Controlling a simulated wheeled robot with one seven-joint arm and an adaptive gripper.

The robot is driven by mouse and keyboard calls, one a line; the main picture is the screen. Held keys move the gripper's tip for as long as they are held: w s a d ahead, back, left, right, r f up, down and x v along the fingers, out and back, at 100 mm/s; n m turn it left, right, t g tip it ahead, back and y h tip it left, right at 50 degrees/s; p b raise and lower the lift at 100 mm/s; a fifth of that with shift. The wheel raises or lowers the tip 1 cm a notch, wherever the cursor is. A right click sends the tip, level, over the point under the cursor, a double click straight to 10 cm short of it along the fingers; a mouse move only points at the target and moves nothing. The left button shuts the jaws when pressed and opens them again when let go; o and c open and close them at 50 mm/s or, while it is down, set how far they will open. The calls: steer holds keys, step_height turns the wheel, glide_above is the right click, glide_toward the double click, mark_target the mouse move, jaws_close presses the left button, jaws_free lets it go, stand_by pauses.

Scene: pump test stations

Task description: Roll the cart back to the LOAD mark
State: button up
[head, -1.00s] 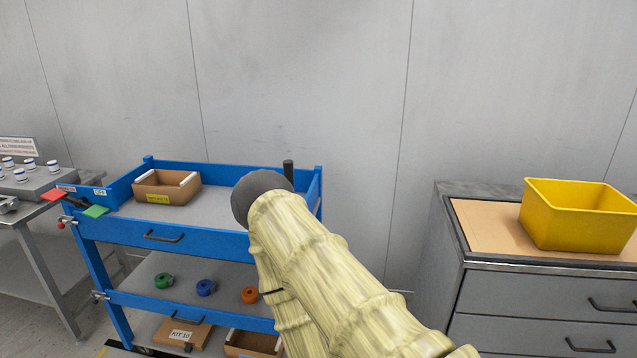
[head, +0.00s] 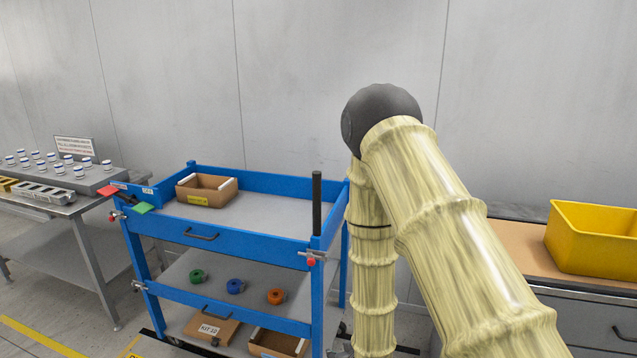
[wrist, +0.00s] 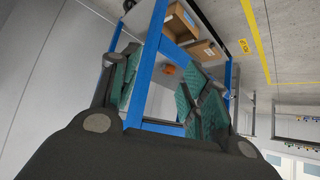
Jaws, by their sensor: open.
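The blue cart (head: 215,235) stands against the grey wall in the head view, with a grey top tray and a lower shelf. A black upright post (head: 316,203) rises at its near right corner. My arm crosses the cart's right end, and my gripper is hidden in the head view. In the wrist view my gripper (wrist: 165,88) is open. Its teal-padded fingers are apart, with the cart's blue frame (wrist: 145,75) showing between and beyond them; I cannot tell whether they touch it. A small yellow floor label (wrist: 245,46) shows, its text too small to read.
An open cardboard box (head: 207,190) sits in the top tray; green, blue and orange rings lie on the shelf. A steel bench (head: 60,205) stands left, a drawer cabinet with a yellow bin (head: 590,240) right. Yellow tape (head: 40,335) marks open floor at front left.

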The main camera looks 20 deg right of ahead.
steer(key=w+d+r+t, duration=0.1)
steer(key=w+r+t, duration=0.1)
steer(key=w+r, duration=0.55)
steer(key=w+r+t, duration=0.3)
steer(key=w+r, duration=0.2)
steer(key=r, duration=0.5)
steer(key=t+p, duration=0.2)
steer(key=t, duration=0.2)
glide_toward(318, 187)
steer(key=w, duration=0.1)
steer(key=w+p, duration=0.2)
steer(key=w, duration=0.8)
steer(key=shift+w+d+p, duration=0.1)
steer(key=shift+w+p, duration=0.15)
steer(key=shift+p, duration=0.1)
jaws_close()
